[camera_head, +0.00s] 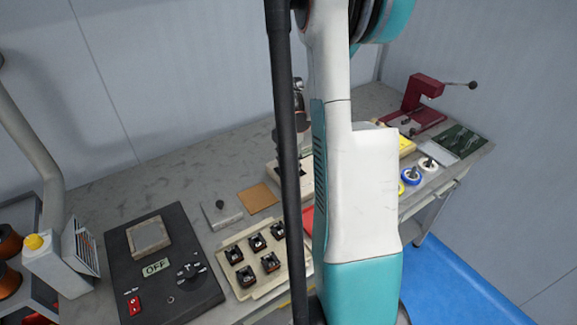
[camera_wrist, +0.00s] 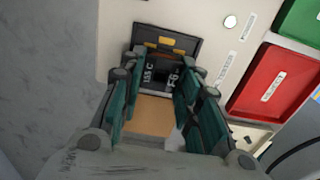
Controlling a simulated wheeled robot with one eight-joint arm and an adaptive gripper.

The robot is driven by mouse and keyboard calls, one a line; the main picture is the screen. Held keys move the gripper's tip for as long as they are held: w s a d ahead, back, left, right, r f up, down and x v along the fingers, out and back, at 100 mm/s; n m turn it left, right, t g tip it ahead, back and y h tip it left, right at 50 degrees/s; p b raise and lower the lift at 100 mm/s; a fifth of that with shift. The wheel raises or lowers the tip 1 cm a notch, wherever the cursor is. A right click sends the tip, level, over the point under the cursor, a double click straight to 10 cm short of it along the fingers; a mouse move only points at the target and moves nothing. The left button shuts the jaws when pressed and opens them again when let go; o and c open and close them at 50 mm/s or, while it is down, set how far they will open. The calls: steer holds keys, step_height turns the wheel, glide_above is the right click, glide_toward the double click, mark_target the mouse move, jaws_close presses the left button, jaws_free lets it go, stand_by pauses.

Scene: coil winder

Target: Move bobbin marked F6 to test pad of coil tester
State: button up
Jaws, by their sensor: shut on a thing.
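Just beyond the bobbin is a black pad with yellow pieces (camera_wrist: 168,32), set in a cream device (camera_wrist: 212,25) that looks like the coil tester. The bobbin overlaps the pad's near part; I cannot tell whether it touches it. In the head view my arm hides the gripper, the bobbin and much of the cream device (camera_head: 305,184).
Red (camera_wrist: 272,78) and green (camera_wrist: 304,18) labelled trays lie right of the device. A brown mat (camera_head: 258,198), a cream rack (camera_head: 228,266) with several dark bobbins, and a black unit reading OFF (camera_head: 190,299) stand left. A red press (camera_head: 412,100) stands far right.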

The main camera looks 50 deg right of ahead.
steer(key=shift+f, duration=0.25)
steer(key=o, duration=1.1)
steer(key=shift+c, duration=0.2)
step_height(320, 180, up, 12)
steer(key=p, duration=0.4)
steer(key=shift+r, duration=0.15)
